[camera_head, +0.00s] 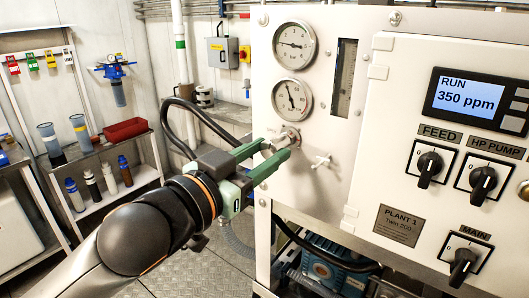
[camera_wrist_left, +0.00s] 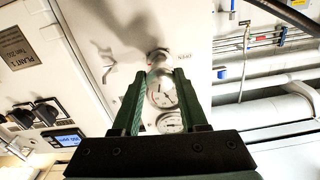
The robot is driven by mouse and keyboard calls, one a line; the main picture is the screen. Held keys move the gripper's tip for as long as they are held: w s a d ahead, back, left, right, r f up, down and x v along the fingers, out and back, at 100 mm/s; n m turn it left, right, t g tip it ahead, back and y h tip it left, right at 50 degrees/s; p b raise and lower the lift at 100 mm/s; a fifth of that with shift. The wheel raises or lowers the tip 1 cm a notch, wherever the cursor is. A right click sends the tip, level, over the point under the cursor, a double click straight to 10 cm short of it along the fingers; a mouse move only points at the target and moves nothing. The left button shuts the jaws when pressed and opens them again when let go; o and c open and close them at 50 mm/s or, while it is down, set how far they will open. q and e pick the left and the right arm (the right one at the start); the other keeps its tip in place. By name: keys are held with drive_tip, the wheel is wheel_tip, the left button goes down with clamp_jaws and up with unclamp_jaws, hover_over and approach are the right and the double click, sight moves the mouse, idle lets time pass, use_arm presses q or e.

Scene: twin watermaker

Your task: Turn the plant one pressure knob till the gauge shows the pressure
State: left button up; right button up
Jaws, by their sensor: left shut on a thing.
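The plant one panel (camera_head: 335,195) is white and carries a nameplate (camera_head: 397,226) reading PLANT 1. Its metal pressure knob (camera_head: 289,135) sits low near the panel's left edge, below two round gauges. My left gripper (camera_head: 277,149) reaches in from the left, its green fingers shut on the knob. The knob also shows between the fingers in the left wrist view (camera_wrist_left: 158,60). The lower gauge (camera_head: 292,95) has its needle pointing up and slightly left. The upper gauge (camera_head: 294,43) has its needle pointing roughly left. The scale numbers are too small to read. My right gripper is out of view.
A small valve handle (camera_head: 321,161) sticks out just right of the knob. A flow tube (camera_head: 344,78) is beside the gauges. The display (camera_head: 468,97) reads RUN 350 ppm, above black switches. A black hose (camera_head: 190,118) loops behind my left gripper. Shelves with bottles stand left.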

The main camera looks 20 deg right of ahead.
use_arm(q)
clamp_jaws()
drive_tip(key=m+p, duration=0.3)
drive_tip(key=m, duration=0.1)
drive_tip(key=shift+r, duration=0.15)
drive_tip(key=m+p, duration=0.1)
drive_tip(key=m, duration=0.2)
drive_tip(key=shift+m+p, duration=0.3)
drive_tip(key=shift+p, duration=0.1)
drive_tip(key=shift+m+p, duration=0.7)
drive_tip(key=shift+m, duration=0.8)
drive_tip(key=shift+f, duration=0.2)
drive_tip(key=o, duration=0.6)
unclamp_jaws()
